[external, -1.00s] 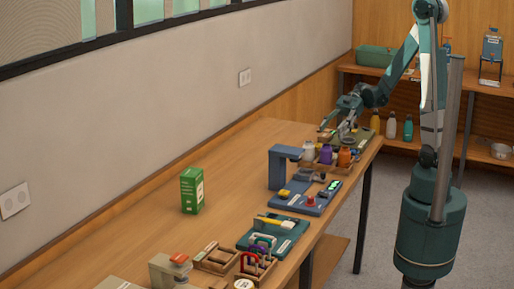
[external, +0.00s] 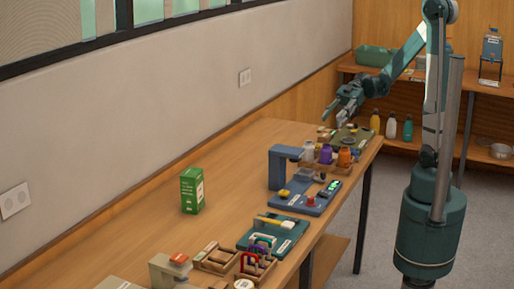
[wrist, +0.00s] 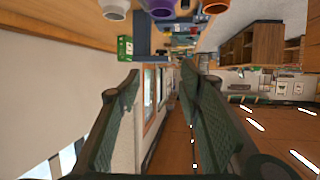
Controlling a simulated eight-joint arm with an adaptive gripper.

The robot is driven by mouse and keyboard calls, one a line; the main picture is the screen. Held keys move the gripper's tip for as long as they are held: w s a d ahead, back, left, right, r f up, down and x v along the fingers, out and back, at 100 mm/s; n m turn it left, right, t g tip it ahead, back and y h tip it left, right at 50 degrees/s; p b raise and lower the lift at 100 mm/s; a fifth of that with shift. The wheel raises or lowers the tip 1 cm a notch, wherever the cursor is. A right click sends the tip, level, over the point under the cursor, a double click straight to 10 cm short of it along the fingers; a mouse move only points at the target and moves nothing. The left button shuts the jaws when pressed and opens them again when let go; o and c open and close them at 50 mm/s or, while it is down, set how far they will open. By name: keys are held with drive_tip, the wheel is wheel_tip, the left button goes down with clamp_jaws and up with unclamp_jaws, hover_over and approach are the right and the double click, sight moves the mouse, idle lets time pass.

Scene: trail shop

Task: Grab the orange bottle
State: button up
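The orange bottle (external: 345,157) stands near the right edge of the wooden table, at the end of a short row beside a purple bottle (external: 326,154) and a whitish bottle (external: 309,152). In the wrist view the orange bottle (wrist: 214,7) is cut off at the top edge, right of the purple one (wrist: 162,10). My gripper (external: 333,115) is in the air above the far end of the table, above and behind the bottles. In the wrist view its fingers (wrist: 160,84) are spread apart with nothing between them.
A blue machine (external: 287,167) with a base of buttons stands just in front of the bottles. A dark green tray (external: 350,137) lies behind them. A green box (external: 192,190) stands on the left. Several small racks and tools line the near right edge. The table's left side is mostly clear.

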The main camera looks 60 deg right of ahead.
drive_tip(key=a+p, duration=0.1)
drive_tip(key=a, duration=0.1)
drive_tip(key=g+h+p, duration=0.3)
drive_tip(key=h+p, duration=0.8)
hover_over(345, 148)
drive_tip(key=a, duration=0.2)
drive_tip(key=shift+w+d+f+n, duration=0.1)
drive_tip(key=shift+w+f+n, duration=0.1)
drive_tip(key=shift+f, duration=0.35)
drive_tip(key=shift+w+d+f+n, duration=0.1)
drive_tip(key=shift+f+n, duration=0.1)
drive_tip(key=shift+f, duration=0.35)
drive_tip(key=shift+s+d+f+n+h+p, duration=0.15)
drive_tip(key=shift+d+f+h+p, duration=0.25)
drive_tip(key=shift+f, duration=0.4)
drive_tip(key=shift+d+f+n+h+p, duration=0.25)
drive_tip(key=shift+f+h+p, duration=0.15)
drive_tip(key=shift+f+h, duration=0.25)
drive_tip(key=shift+s+d+f+n+h+p, duration=0.1)
drive_tip(key=shift+d+f+h+p, duration=0.3)
drive_tip(key=shift+f, duration=0.5)
drive_tip(key=shift+f, duration=0.1)
